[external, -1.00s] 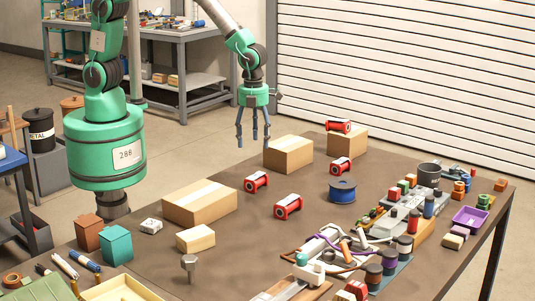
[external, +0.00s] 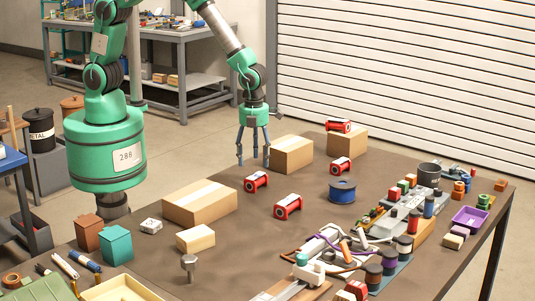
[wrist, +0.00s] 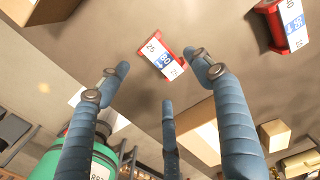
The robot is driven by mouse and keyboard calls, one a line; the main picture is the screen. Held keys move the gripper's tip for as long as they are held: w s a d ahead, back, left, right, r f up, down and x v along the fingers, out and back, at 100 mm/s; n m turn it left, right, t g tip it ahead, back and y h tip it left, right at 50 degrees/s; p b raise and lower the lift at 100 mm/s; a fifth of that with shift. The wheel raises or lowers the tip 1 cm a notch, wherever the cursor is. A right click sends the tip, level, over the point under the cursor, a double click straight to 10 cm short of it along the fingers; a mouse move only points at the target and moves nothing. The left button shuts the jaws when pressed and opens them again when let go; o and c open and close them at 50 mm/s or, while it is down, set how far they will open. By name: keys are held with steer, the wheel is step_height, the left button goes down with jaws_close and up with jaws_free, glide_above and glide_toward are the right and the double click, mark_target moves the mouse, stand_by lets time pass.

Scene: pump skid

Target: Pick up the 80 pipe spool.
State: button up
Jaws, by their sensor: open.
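The pipe spool whose label seems to read 80 (wrist: 162,61) is red with a white and blue label. It lies on the brown table, just beyond my fingertips in the wrist view. It appears to be the red spool (external: 257,182) to the right of the large box in the external view, where its number is too small to read. My gripper (external: 253,158) has three blue fingers, spread open and empty. It hangs above the table's back left edge, behind the spool and apart from it. In the wrist view my gripper (wrist: 160,78) frames no held object.
Other red spools lie at the middle (external: 288,207), farther back (external: 341,166) and on a back box (external: 338,125). A cardboard box (external: 291,155) stands close right of my fingers; a larger one (external: 200,203) lies in front. A blue reel (external: 342,191) stands to the right.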

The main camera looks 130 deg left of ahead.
mark_target(254, 175)
steer(key=shift+f, duration=1)
steer(key=shift+f+b, duration=0.65)
steer(key=shift+f, duration=2)
steer(key=c, duration=1.3)
steer(key=shift+r, duration=0.15)
